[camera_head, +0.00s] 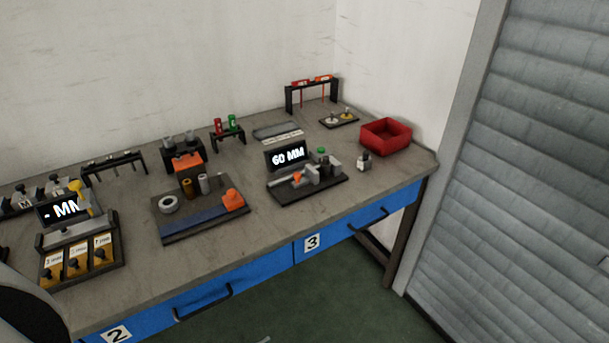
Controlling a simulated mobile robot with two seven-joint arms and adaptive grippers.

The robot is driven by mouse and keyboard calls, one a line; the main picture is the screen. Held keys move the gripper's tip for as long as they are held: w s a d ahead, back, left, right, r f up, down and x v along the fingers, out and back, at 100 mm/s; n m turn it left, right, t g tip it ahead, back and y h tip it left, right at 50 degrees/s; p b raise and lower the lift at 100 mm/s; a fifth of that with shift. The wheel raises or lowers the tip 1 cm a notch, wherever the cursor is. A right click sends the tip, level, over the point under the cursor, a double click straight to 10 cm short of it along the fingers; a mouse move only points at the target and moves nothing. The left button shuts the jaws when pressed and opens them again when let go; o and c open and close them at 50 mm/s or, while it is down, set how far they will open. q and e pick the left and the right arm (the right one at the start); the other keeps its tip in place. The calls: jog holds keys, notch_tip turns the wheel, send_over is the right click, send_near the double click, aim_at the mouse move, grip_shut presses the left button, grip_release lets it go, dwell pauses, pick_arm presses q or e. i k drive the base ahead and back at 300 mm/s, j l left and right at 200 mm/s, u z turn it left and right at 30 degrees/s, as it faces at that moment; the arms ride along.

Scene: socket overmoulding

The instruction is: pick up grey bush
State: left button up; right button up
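A small grey cylinder, which looks like the grey bush (203,183), stands upright on a dark tray (176,236) in the middle of the workbench. A brown-gold cylinder (187,187) stands close to its left. A pale grey ring (168,204) lies flat further left on the same tray. An orange block (232,201) sits at the tray's right end. Neither of my grippers can be made out in the head view. A dark rounded shape, probably part of my own body, shows at the lower left edge.
The workbench (270,229) has blue drawers. An orange-topped block (186,162) stands behind the tray. A "60 MM" display fixture (285,155) is right of it, and a red bin (386,135) is at the far right. A fixture with yellow blocks (77,262) is at the left.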

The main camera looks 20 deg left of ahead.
aim_at(325, 165)
jog(key=i+l+u, duration=0.2)
jog(key=u, duration=0.2)
jog(key=i+l+u, duration=0.15)
jog(key=l+u, duration=0.25)
jog(key=i+l+u, duration=0.1)
jog(key=u, duration=0.35)
jog(key=l, duration=0.35)
jog(key=i+l, duration=0.1)
jog(key=l, duration=0.2)
